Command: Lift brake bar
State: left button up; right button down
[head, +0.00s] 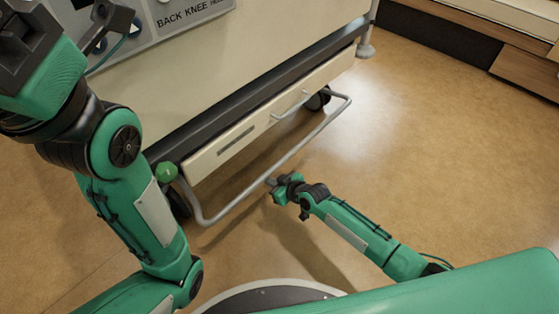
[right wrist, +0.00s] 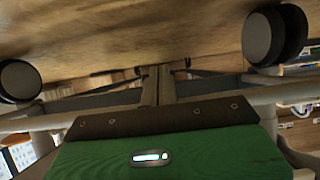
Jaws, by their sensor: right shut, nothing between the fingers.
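The brake bar (head: 275,164) is a grey bent tube low along the near side of the bed, above the floor. My right gripper (head: 271,182) is shut and empty, with its tips at or just under the middle of the bar. I cannot tell whether they touch. In the right wrist view the shut fingers (right wrist: 158,85) point up the picture, and the bar (right wrist: 38,122) crosses behind the gripper body, partly hidden. My left arm is raised at the left, with dark end parts at the top-left corner; its finger state is unclear.
The bed's cream side panel (head: 250,65) and a drawer (head: 265,120) with a handle stand just behind the bar. Casters (right wrist: 275,35) show in the right wrist view. A green knob (head: 167,171) sits near the bar's left end. Open floor (head: 440,150) lies to the right.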

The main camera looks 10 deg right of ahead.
jog(key=s+d+f+p, duration=0.1)
jog(key=s+d, duration=0.2)
jog(key=s, duration=0.1)
jog(key=shift+s+d+f, duration=0.15)
jog(key=shift+s+d, duration=0.2)
dwell(0.4)
